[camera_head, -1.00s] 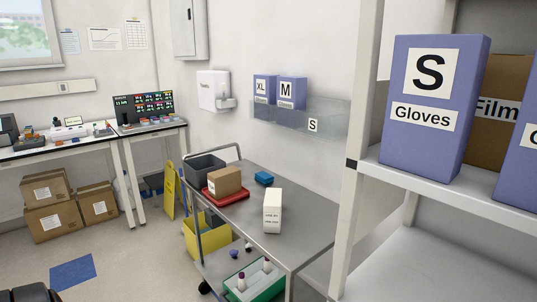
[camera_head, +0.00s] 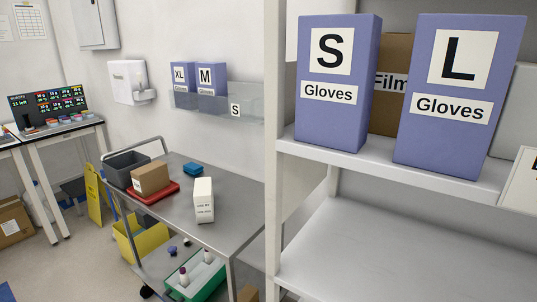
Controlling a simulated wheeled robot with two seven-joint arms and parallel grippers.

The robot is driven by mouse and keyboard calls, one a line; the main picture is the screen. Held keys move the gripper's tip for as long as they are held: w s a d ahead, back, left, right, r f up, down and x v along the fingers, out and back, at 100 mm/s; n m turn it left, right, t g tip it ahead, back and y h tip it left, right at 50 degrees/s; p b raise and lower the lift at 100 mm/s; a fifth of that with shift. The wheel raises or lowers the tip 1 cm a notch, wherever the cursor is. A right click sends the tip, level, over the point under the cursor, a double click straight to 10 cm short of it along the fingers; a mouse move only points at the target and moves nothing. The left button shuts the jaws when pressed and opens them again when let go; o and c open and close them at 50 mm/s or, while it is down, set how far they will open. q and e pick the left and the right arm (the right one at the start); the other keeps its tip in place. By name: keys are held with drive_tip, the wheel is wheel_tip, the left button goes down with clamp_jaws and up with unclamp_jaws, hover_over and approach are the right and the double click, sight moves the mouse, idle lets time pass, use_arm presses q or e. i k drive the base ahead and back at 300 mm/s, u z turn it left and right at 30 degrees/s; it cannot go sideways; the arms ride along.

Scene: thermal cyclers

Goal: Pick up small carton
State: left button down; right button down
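A small brown carton (camera_head: 150,179) with a white label sits on a red tray (camera_head: 167,194) on the steel cart. A white upright carton (camera_head: 204,201) with printed lines on its front stands on the same cart top, to its right. I cannot tell from the frames which one the task means. A larger brown carton (camera_head: 14,223) stands on the floor at the left edge, partly cut off. Neither of my grippers is in view.
A white shelf (camera_head: 342,158) with glove boxes (camera_head: 333,125) fills the right side. Floor shows at lower left.

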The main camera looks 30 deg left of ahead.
sight(149, 179)
drive_tip(key=u, duration=1.7)
